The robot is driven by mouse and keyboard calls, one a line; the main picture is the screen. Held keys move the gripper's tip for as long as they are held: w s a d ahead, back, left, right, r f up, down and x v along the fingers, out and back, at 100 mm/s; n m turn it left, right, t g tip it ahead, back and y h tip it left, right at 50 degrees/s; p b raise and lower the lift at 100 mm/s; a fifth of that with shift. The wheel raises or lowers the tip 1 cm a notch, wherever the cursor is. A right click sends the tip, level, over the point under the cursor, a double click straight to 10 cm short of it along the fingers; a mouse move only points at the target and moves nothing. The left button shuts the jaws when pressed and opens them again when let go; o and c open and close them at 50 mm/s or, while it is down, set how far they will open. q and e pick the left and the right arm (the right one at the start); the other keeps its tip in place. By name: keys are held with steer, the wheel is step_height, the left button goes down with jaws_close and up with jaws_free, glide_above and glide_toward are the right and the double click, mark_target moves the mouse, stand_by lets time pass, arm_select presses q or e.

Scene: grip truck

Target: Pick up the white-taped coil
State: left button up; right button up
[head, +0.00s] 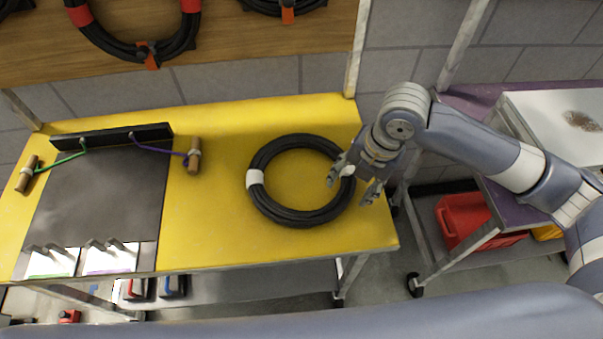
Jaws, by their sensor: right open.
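A black coil (276,208) with white tape lies flat on the right part of the yellow table (215,235). One white tape band (255,178) shows on its left side and another on its right side, partly beside my gripper. My right gripper (350,190) is open at the coil's right side, with one finger over the coil's ring and the other outside it, near the table's right edge. I cannot tell whether the fingers touch the coil. My left gripper is not in view.
A dark panel (100,190) with hooks, cords and wooden handles covers the table's left part. Red-taped coils (110,40) hang on the wooden board behind. A cart (480,215) with a red bin (465,220) stands at the right. The yellow surface left of the coil is clear.

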mark_target(344, 191)
steer(key=shift+w+a+f+p, duration=0.15)
steer(key=shift+f, duration=0.7)
steer(key=shift+w+a+f+p, duration=0.2)
steer(key=shift+f, duration=0.7)
steer(key=shift+w+a+f+p, duration=0.15)
steer(key=shift+f, duration=0.7)
jaws_close()
steer(key=shift+w+r, duration=0.1)
steer(key=shift+r, duration=0.05)
